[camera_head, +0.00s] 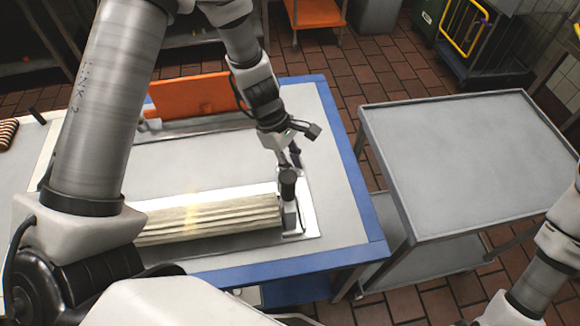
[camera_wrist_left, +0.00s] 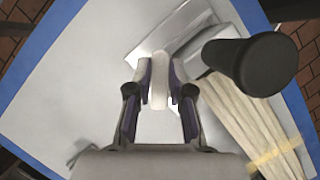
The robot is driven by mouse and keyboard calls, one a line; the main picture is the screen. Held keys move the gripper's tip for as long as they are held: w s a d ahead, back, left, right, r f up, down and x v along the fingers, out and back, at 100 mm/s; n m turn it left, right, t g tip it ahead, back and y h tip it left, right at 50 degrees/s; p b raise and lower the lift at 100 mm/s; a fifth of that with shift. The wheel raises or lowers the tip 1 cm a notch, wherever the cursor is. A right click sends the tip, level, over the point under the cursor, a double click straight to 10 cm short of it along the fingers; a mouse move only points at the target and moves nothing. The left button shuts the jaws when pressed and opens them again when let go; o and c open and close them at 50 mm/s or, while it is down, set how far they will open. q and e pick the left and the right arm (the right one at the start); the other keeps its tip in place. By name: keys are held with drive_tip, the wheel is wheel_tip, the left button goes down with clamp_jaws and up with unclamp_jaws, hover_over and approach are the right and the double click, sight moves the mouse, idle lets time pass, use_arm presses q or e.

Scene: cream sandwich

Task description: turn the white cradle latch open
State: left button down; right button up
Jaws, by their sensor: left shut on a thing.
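The white cradle latch (camera_wrist_left: 159,83) shows in the left wrist view as a pale upright bar between the two fingers. My left gripper (camera_wrist_left: 160,88) is shut on it, with one finger on each side. In the head view the left gripper (camera_head: 290,161) points down at the far side of a black-knobbed post (camera_head: 288,188), and the latch is mostly hidden there. The post's black knob (camera_wrist_left: 262,65) stands just right of the fingers in the wrist view. My right gripper is out of view; only part of its arm shows at the lower right.
A cream, ridged long bundle (camera_head: 205,217) lies left of the post on the blue-edged table (camera_head: 344,155). An orange panel (camera_head: 195,95) stands behind. A bare grey metal cart (camera_head: 465,155) is at the right, across a narrow gap.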

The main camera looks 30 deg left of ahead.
use_arm(q)
drive_tip(key=n+t+b, duration=0.1)
drive_tip(key=n+b, duration=0.1)
drive_tip(key=n, duration=0.1)
drive_tip(key=w+n+t+b, duration=0.1)
drive_tip(key=n+b, duration=0.1)
drive_tip(key=w+n+t+y+b, duration=0.1)
drive_tip(key=n+b, duration=0.1)
drive_tip(key=n, duration=0.1)
drive_tip(key=shift+w+a+n+b, duration=0.1)
drive_tip(key=shift+a+n+b, duration=0.15)
drive_tip(key=shift+n+b, duration=0.1)
drive_tip(key=shift+r, duration=0.1)
drive_tip(key=c, duration=1)
unclamp_jaws()
drive_tip(key=shift+c, duration=0.2)
drive_tip(key=v, duration=1.2)
